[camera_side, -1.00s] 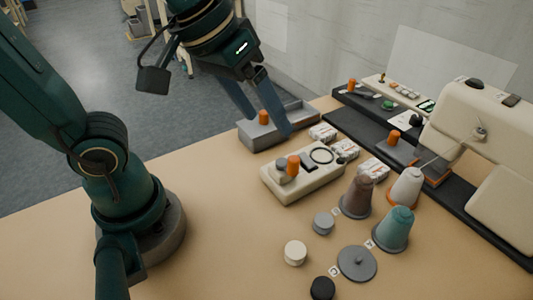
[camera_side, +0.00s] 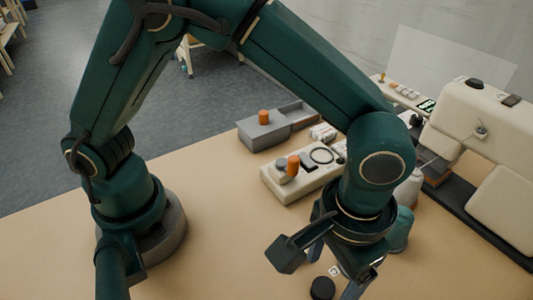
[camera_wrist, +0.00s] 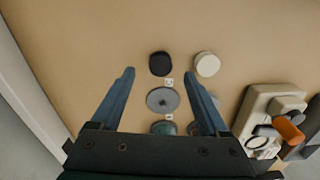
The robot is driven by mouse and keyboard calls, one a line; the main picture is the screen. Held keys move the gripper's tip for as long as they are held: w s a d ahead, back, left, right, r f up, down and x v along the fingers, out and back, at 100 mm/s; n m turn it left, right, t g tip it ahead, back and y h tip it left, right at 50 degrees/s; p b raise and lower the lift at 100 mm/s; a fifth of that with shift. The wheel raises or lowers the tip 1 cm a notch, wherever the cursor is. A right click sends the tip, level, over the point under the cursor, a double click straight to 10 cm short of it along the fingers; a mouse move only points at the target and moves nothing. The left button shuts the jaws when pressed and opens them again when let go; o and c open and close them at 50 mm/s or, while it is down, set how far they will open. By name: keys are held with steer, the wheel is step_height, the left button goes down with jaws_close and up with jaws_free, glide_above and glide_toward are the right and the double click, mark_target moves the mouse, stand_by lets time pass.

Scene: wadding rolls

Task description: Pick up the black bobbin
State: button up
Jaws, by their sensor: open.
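The black bobbin (camera_side: 322,288) lies on the tan table at the front edge of the side view, just left of my gripper's fingers. In the wrist view the black bobbin (camera_wrist: 160,63) appears in line with the gap between my fingertips, slightly beyond them.
A cream bobbin (camera_wrist: 207,64) sits right of the black one. A grey lidded disc (camera_wrist: 163,100) lies between my fingers in the wrist view. A teal cone (camera_side: 401,230) stands behind my wrist. A beige block (camera_side: 287,184) and grey tray (camera_side: 258,140) stand farther back.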

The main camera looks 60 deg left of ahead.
mark_target(324, 287)
steer(key=shift+f, duration=1.95)
jaws_close()
steer(key=shift+r, duration=0.15)
